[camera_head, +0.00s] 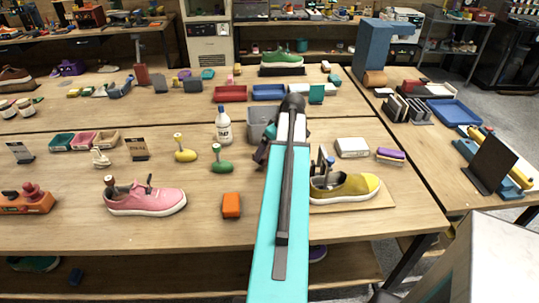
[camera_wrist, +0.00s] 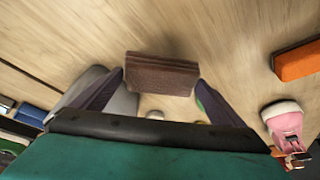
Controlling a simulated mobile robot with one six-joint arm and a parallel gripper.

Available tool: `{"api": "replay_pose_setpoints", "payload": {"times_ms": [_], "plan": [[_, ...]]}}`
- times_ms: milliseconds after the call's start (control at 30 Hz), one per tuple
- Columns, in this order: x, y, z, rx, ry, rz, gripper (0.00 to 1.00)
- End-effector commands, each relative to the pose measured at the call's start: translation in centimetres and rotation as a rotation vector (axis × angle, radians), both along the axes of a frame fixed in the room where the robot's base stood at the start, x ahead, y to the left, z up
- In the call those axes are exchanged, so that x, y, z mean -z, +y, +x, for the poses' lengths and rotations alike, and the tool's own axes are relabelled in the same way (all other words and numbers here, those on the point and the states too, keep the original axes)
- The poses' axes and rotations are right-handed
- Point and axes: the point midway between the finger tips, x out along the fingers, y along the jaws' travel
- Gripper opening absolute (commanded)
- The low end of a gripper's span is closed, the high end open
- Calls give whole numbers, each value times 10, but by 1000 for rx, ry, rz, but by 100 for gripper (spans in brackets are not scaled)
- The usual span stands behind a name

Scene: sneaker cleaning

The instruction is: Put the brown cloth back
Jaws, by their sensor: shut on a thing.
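The brown cloth (camera_wrist: 162,66), a folded block-like piece, is between the two dark fingers of my gripper (camera_wrist: 161,78) in the wrist view. The gripper is shut on it and holds it over the wooden tabletop; its exact height is hard to tell. In the head view my arm reaches over the middle of the front table and hides the cloth. Only a dark part of my gripper (camera_head: 262,150) shows at the arm's left edge, near a grey bin (camera_head: 257,122).
An orange block (camera_head: 231,205) and a pink sneaker (camera_head: 146,199) lie left of my arm. A yellow sneaker (camera_head: 345,187) on a board is to the right. A white bottle (camera_head: 223,126) and a green-based brush (camera_head: 221,163) stand close left. Bare wood lies between them.

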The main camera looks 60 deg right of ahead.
Motion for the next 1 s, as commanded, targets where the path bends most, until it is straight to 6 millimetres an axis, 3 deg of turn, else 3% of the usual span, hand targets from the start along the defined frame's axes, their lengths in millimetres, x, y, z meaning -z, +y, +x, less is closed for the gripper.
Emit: {"api": "replay_pose_setpoints", "payload": {"times_ms": [367, 800, 1000], "plan": [[2, 0, 1, -1, 0, 0, 75], [34, 1, 1, -1, 0, 1, 75], [38, 1, 1, -2, -1, -1, 75]]}}
